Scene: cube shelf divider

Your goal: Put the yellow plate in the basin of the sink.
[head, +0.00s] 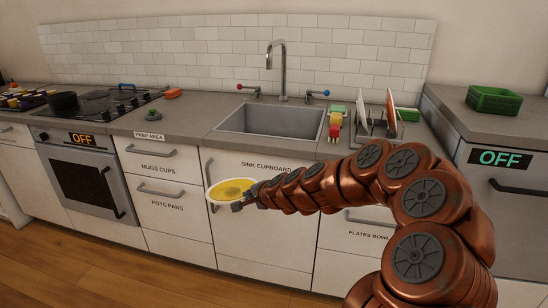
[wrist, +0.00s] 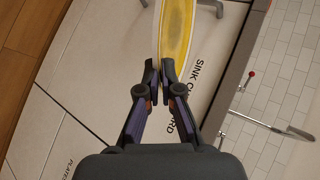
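The yellow plate (head: 232,190) has a pale rim and is held in front of the sink cupboard door, below the counter's front edge. My gripper (head: 248,193) is shut on its right edge. In the wrist view my gripper (wrist: 160,70) has its fingertips at the edge of the yellow plate (wrist: 175,35), which reaches past the top of the picture. The sink basin (head: 270,121) is set in the counter, above and beyond the plate, and what shows of it looks empty.
A faucet (head: 283,70) stands behind the basin, with a red-tipped and a blue-tipped handle. Right of the basin are a bottle and sponge (head: 335,122) and a dish rack (head: 378,125) with plates. Counter left of the basin (head: 195,105) is mostly clear.

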